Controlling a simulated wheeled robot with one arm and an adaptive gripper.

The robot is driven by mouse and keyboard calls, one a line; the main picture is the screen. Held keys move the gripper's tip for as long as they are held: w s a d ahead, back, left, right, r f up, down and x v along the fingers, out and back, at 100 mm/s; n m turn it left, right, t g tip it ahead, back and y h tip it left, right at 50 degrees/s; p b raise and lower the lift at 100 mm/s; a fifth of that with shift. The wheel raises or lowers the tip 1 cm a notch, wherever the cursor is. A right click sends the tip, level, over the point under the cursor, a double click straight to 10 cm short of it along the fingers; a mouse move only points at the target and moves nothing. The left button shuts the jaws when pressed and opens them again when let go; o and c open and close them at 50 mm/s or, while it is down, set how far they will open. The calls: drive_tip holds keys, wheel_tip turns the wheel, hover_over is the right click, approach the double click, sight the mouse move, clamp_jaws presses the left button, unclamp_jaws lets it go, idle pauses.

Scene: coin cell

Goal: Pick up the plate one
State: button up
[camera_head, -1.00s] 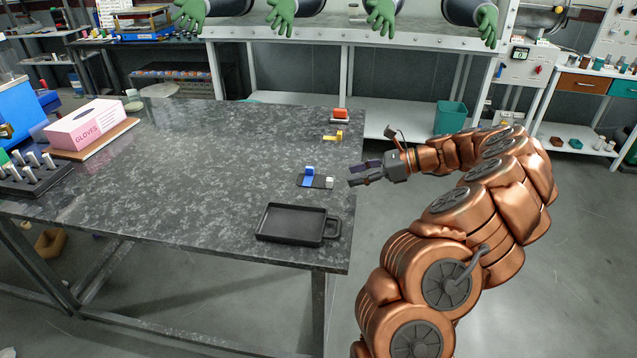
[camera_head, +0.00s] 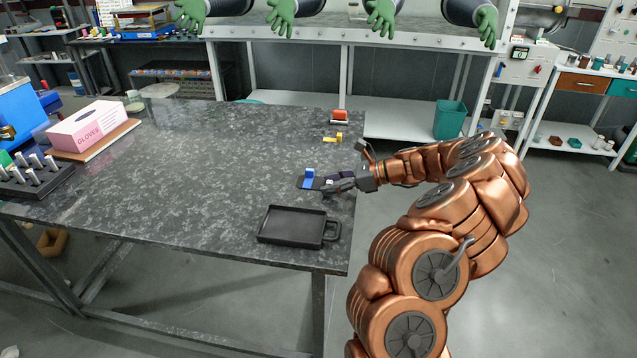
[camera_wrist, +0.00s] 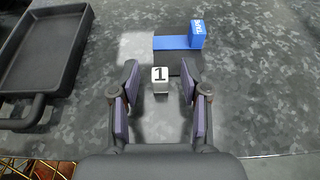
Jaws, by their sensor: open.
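A small white tag marked "1" (camera_wrist: 160,74) stands at the near end of a flat dark plate (camera_wrist: 174,62). The plate lies on the speckled table, and a blue piece labelled TAPE (camera_wrist: 197,35) sits at its far end. In the head view the blue piece (camera_head: 309,174) shows, while my gripper covers much of the plate. My gripper (camera_head: 327,184) is open and low over the table. In the wrist view its two fingers (camera_wrist: 159,84) are on either side of the tag, with gaps showing. I cannot tell its exact height.
A black tray with a handle (camera_head: 292,225) lies near the table's front right corner, left of my gripper in the wrist view. A yellow item (camera_head: 335,138) and a red item (camera_head: 340,115) are farther back. The table's middle is clear.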

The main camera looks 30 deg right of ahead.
drive_tip(key=shift+c, duration=0.3)
clamp_jaws()
